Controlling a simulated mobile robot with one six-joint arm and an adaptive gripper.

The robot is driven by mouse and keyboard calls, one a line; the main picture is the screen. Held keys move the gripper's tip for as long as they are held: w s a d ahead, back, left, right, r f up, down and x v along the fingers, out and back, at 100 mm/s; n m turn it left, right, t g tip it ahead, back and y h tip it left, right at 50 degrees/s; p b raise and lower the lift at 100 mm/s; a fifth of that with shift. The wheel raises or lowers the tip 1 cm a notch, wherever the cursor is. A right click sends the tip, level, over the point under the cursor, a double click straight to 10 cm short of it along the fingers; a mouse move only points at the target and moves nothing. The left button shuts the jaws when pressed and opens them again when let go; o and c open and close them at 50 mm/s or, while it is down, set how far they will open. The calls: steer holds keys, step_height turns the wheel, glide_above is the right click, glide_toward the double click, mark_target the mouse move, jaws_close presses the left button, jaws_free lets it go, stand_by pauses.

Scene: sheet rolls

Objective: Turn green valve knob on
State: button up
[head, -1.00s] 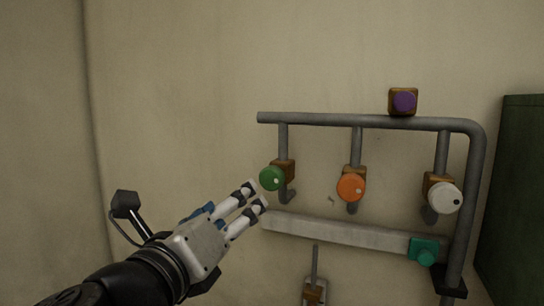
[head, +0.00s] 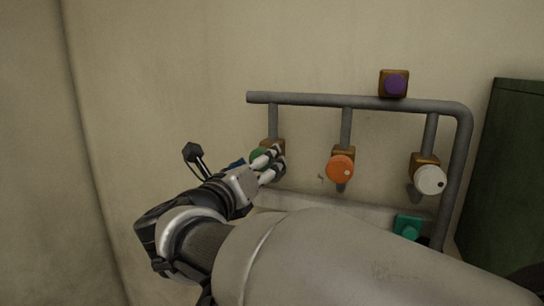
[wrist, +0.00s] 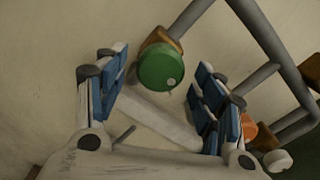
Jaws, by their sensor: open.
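The green valve knob (head: 257,155) is on the left branch of a grey pipe frame on the wall. In the head view my gripper (head: 275,163) covers part of it. In the wrist view the green knob (wrist: 161,67) faces the camera, with a small white dot at its lower right. My gripper (wrist: 160,95) is open, with one blue-padded finger on each side of the knob's picture position. The knob appears near the fingertips, and I see no finger touching it.
An orange knob (head: 340,169) and a white knob (head: 430,179) sit to the right on the same pipe frame (head: 320,101). A purple button (head: 395,84) is on top and a teal one (head: 407,228) is lower right. A dark green cabinet (head: 510,170) stands at the right.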

steer(key=shift+x, duration=1.25)
steer(key=shift+a, duration=0.1)
steer(key=shift+c, duration=0.4)
steer(key=c, duration=1)
